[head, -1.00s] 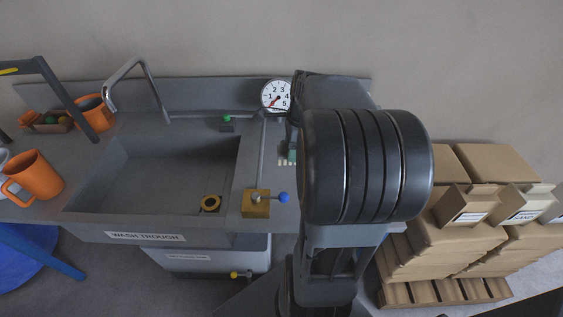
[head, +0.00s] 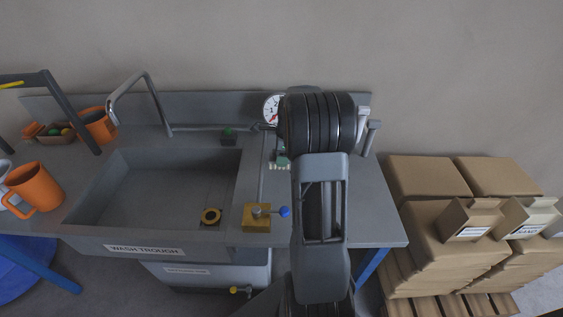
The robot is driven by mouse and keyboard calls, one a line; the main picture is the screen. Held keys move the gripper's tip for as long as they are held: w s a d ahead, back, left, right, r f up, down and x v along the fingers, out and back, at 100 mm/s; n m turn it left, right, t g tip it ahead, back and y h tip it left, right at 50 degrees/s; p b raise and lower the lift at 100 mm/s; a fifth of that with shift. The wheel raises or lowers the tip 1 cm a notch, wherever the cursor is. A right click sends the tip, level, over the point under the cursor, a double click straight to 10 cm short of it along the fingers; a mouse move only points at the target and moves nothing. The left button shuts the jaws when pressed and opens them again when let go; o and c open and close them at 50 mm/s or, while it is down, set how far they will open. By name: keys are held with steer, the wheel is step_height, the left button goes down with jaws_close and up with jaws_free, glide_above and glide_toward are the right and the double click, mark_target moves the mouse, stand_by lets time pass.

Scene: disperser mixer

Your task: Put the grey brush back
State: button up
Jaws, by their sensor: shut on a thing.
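My gripper is not visible; the dark, thick links of my own arm hide the area around it, so I cannot see its fingers or what is between them. I cannot make out a grey brush for certain. A small teal piece with pale, bristle-like teeth (head: 279,163) shows just left of my arm, above the bench to the right of the trough; I cannot tell whether it is held or resting. Two upright light-grey pieces with wider tops (head: 368,136) show just right of my arm at the bench's back; I cannot tell what they are.
A brass valve block (head: 257,218) and a dial gauge (head: 272,109) are close to my arm. Orange mugs (head: 35,187) stand left. Stacked boxes (head: 430,176) stand right.

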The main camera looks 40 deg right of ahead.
steer(key=shift+w+f, duration=0.2)
steer(key=shift+f, duration=1.6)
steer(key=shift+f, duration=0.2)
steer(key=o, duration=0.8)
